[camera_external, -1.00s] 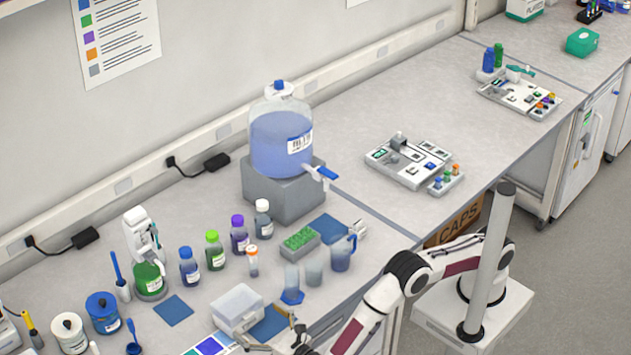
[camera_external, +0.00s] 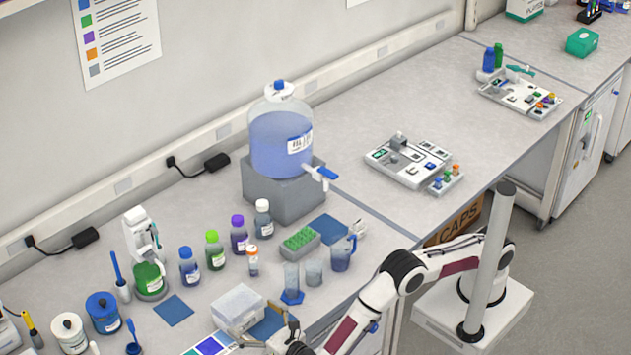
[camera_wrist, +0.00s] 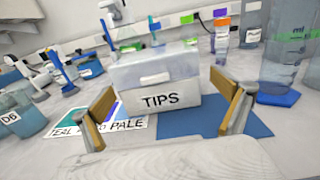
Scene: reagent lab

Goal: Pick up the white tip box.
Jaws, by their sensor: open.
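The white tip box (camera_external: 238,309) stands upright on the bench, partly over a blue mat (camera_external: 270,324). In the wrist view the tip box (camera_wrist: 158,100) shows its white front with the word TIPS and a translucent lid. My gripper (camera_wrist: 165,116) is open and empty, with one tan-padded finger to each side of the box in that view. The box appears ahead of the fingertips, and I cannot tell the exact gap. In the external view my gripper is at the bottom edge, in front of the box and partly cut off.
A colour card (camera_external: 208,347) lies left of the box. Several capped bottles (camera_external: 190,266) stand farther back. A second blue mat (camera_external: 173,309) lies bare to the left.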

